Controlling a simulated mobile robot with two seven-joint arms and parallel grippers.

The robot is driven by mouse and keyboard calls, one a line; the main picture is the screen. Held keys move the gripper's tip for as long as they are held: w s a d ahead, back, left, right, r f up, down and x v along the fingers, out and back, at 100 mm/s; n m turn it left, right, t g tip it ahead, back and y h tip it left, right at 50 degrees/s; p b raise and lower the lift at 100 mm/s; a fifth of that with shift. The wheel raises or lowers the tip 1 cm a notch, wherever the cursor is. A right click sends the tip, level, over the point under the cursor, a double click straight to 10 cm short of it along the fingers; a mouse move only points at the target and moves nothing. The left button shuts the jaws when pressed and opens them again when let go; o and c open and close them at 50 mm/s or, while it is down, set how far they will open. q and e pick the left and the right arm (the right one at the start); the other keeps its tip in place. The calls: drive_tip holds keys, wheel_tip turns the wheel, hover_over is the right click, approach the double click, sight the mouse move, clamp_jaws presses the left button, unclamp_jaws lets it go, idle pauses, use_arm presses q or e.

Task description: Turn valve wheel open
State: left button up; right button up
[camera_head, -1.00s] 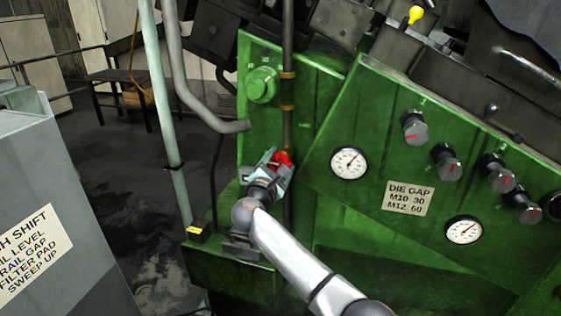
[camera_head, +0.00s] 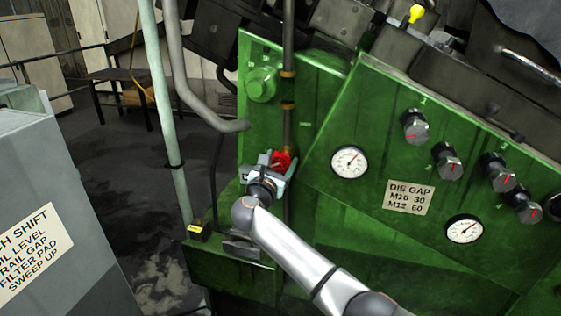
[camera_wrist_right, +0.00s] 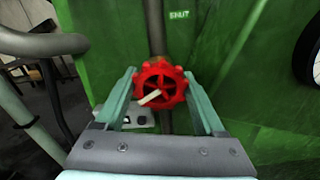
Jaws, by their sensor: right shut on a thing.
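The red valve wheel (camera_head: 281,160) sits on a vertical pipe (camera_head: 288,125) at the front of the green machine. My right gripper (camera_head: 277,161) is at the wheel, with one finger on each side of its rim. In the right wrist view the spoked wheel (camera_wrist_right: 155,72) lies between the two pale green fingers of the gripper (camera_wrist_right: 160,80), which is shut on it. A short pale bar shows across the wheel's face. The gripper hides part of the wheel in the head view. My left gripper is not in view.
A green panel with dials (camera_head: 349,162), black knobs (camera_head: 447,162) and a DIE GAP label (camera_head: 408,197) stands right of the wheel. A round green cap (camera_head: 262,84) is above left. A grey cabinet (camera_head: 50,170) stands at the left, with open floor between.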

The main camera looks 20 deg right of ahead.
drive_tip(key=shift+r, duration=0.1)
drive_tip(key=o, duration=1.1)
